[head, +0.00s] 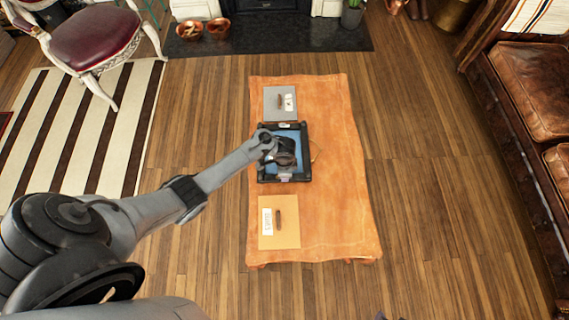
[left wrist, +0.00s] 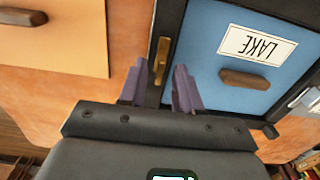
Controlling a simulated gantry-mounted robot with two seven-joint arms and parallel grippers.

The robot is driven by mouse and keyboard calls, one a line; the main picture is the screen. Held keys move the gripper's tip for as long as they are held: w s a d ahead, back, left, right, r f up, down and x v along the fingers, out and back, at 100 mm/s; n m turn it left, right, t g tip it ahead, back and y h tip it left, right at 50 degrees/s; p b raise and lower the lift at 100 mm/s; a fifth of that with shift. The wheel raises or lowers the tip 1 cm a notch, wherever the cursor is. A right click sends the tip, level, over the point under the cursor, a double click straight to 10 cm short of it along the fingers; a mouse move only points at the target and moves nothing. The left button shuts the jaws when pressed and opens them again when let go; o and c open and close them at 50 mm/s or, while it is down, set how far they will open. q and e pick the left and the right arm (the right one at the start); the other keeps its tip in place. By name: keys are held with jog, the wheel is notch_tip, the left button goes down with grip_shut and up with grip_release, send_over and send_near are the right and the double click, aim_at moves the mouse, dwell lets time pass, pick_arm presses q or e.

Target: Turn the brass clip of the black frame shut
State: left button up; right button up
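The black frame (head: 306,155) lies on the orange table and holds a blue panel (left wrist: 208,55) with a LAKE label and a wooden handle. The brass clip (left wrist: 161,58) sits on the frame's near rail in the left wrist view and lies roughly along that rail. My left gripper (left wrist: 160,70) is open, with one purple finger on each side of the clip; I cannot tell whether they touch it. In the head view my left gripper (head: 285,174) is over the frame's near side and hides the clip. My right gripper is not in view.
A grey panel (head: 272,103) lies beyond the frame, and a pale orange panel (head: 285,234) lies nearer on the table (head: 335,200). The table's right side is clear. A brown sofa (head: 515,110) stands at right.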

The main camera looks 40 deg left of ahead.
pick_arm(q)
grip_shut()
